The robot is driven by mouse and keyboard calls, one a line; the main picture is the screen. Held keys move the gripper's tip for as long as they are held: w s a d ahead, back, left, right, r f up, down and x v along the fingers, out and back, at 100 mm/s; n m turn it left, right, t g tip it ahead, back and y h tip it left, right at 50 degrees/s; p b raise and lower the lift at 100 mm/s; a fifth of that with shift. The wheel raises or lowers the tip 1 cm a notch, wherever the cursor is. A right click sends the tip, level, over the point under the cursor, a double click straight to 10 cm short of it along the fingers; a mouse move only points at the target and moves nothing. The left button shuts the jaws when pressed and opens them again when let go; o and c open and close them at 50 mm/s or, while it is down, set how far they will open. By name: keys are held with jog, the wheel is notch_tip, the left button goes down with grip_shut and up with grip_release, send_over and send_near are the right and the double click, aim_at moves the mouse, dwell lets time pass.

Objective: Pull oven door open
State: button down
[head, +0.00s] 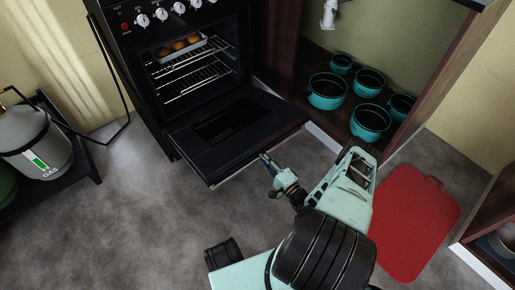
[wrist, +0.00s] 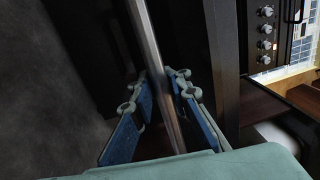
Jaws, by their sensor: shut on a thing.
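The black oven (head: 125,50) stands at the back, with its door (head: 272,113) swung down to nearly level and its inside showing. My gripper (head: 266,160) is at the front edge of the door. In the wrist view, a metal handle bar (wrist: 153,50) runs between the blue-padded fingers of my gripper (wrist: 160,105), which are shut on it. In the head view, part of the handle is hidden by the fingers.
A tray of brown food (head: 180,48) sits on the upper oven rack. Teal pots (head: 327,90) stand in an open cabinet at right. A red board (head: 412,222) lies on the floor. A gas cylinder (head: 35,140) stands at left. Floor before the oven is clear.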

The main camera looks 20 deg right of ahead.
aim_at(264, 144)
jog(key=shift+s+d+f, duration=0.1)
jog(key=shift+s+f, duration=0.2)
jog(key=shift+f, duration=0.6)
jog(key=c, duration=1.8)
grip_release()
jog(key=shift+c, duration=0.2)
jog(key=shift+w+r, duration=0.1)
jog(key=shift+r, duration=0.05)
jog(key=shift+r, duration=0.6)
notch_tip(264, 144, up, 9)
jog(key=shift+f, duration=0.1)
